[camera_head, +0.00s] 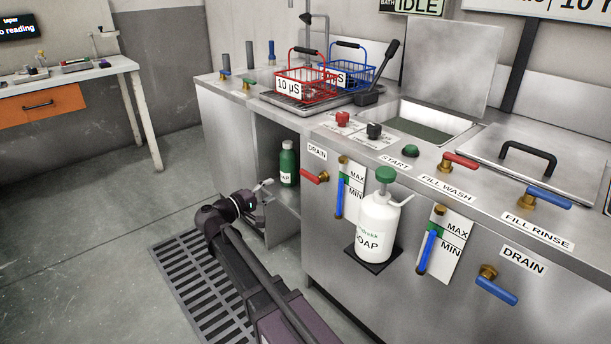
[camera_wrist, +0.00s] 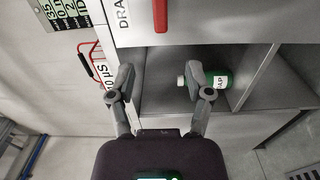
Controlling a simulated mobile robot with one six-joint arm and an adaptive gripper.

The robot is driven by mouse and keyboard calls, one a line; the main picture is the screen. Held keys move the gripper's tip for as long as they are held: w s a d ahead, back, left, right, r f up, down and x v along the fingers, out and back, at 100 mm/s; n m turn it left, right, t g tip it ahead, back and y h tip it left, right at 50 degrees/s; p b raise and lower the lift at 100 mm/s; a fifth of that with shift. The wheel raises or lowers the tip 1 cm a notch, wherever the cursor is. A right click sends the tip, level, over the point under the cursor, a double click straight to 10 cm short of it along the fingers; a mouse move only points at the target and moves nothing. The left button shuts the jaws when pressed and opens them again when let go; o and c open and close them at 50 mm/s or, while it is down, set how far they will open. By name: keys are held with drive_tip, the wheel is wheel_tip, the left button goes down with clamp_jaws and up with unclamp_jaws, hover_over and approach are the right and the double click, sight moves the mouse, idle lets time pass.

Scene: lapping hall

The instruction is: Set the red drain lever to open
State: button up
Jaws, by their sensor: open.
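The red drain lever (camera_head: 311,178) sits on a brass valve on the steel front panel, under the left DRAIN label (camera_head: 317,151). Its handle points left, roughly level and slightly tilted, in the head view. In the wrist view the red lever (camera_wrist: 160,14) shows at the top edge, beside a partly cut-off DRAIN label. My gripper (camera_head: 266,190) is left of the lever and a little lower in the head view, apart from it. In the wrist view the two fingers of my gripper (camera_wrist: 160,78) are spread with nothing held between them.
A green soap bottle (camera_head: 288,163) stands in the open compartment behind my gripper; it also shows in the wrist view (camera_wrist: 217,82). A white soap dispenser (camera_head: 377,228) and a blue level gauge (camera_head: 340,192) are right of the lever. A blue drain lever (camera_head: 497,290) is farther right.

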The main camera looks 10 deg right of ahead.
sight(304, 175)
drive_tip(key=shift+d, duration=0.1)
drive_tip(key=shift+x, duration=6.8)
clamp_jaws()
